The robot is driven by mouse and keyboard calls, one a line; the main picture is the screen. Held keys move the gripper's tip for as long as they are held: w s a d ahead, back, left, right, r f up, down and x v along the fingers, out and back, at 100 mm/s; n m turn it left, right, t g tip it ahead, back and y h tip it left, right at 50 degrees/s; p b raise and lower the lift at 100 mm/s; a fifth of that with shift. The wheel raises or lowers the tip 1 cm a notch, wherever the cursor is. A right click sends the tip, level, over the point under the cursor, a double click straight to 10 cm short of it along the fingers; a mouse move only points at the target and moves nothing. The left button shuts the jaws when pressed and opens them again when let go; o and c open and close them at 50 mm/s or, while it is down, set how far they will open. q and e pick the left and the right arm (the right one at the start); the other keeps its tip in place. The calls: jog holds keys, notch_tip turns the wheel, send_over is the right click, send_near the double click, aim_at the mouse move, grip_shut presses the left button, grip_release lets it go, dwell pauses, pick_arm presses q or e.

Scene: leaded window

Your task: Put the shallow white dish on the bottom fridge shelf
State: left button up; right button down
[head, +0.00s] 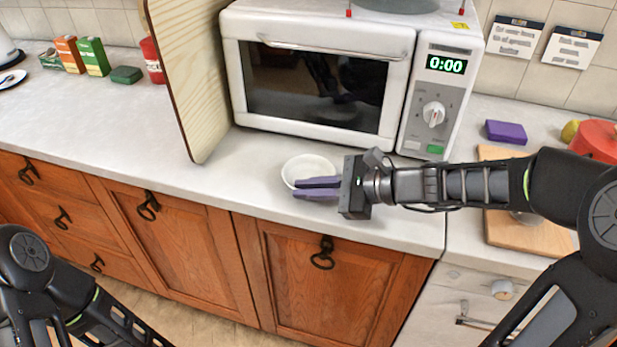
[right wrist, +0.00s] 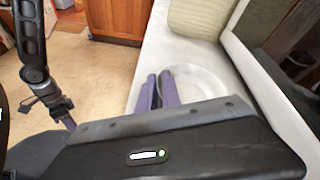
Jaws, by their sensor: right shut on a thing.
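The shallow white dish (head: 305,164) is on the counter in front of the microwave; it also shows in the right wrist view (right wrist: 205,82). My right gripper (head: 298,188) is shut on the dish's near rim with its purple fingers. The fingers hide part of the rim, and I cannot tell whether the dish is lifted off the counter. My left arm is at the lower left of the head view, its gripper out of that frame. My left gripper (right wrist: 62,112) shows small in the right wrist view, its opening unclear. No fridge or shelf is identifiable.
A white microwave (head: 320,85) stands behind the dish, with an upright wooden panel (head: 192,75) at its left. A wooden board (head: 500,235), a purple block (head: 506,132) and a red pot (head: 598,141) are at the right.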

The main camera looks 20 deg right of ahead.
jog(key=shift+r, duration=0.1)
notch_tip(320, 180, up, 28)
jog(key=p, duration=0.4)
dwell(0.7)
